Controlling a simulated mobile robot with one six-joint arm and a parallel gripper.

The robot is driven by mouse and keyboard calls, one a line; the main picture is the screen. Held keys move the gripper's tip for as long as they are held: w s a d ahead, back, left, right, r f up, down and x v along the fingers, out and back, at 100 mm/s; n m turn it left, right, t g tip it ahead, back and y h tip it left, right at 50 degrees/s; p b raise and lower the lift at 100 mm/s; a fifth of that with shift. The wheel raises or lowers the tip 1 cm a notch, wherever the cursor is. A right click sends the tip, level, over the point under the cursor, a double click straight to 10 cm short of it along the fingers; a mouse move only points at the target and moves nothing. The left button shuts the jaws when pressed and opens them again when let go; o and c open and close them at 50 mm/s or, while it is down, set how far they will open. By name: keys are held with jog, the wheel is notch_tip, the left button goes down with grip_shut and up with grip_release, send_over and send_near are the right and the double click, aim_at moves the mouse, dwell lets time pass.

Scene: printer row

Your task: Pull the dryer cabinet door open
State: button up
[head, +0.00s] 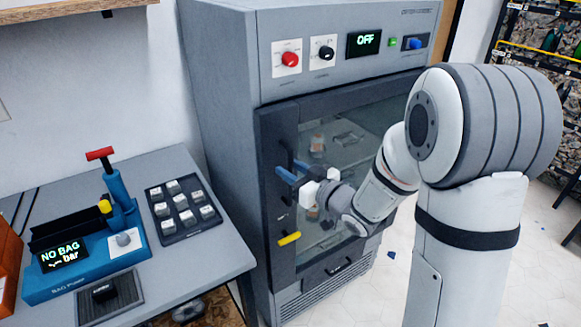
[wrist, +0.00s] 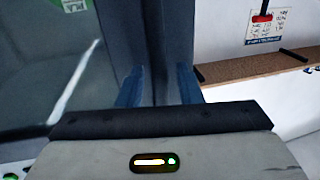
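The dryer cabinet (head: 222,130) is a tall grey unit with a control panel on top. Its dark-framed glass door (head: 345,105) looks shut. A dark vertical handle (head: 283,157) shows on the left door frame, partly hidden by my gripper. A yellow lever (head: 289,239) sits lower on that frame. My gripper (head: 291,173) is at handle height, its blue fingers spread and pointing at the frame. In the wrist view the fingers (wrist: 159,86) stand apart, with a dark grey upright strip between or behind them. Whether they touch the handle is unclear.
A dark shelf rack (head: 545,60) is at the far right. The pale floor (head: 400,265) before the cabinet looks mostly clear.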

jog(key=shift+w+a, duration=0.2)
jog(key=shift+w, duration=0.05)
grip_shut()
dwell(0.4)
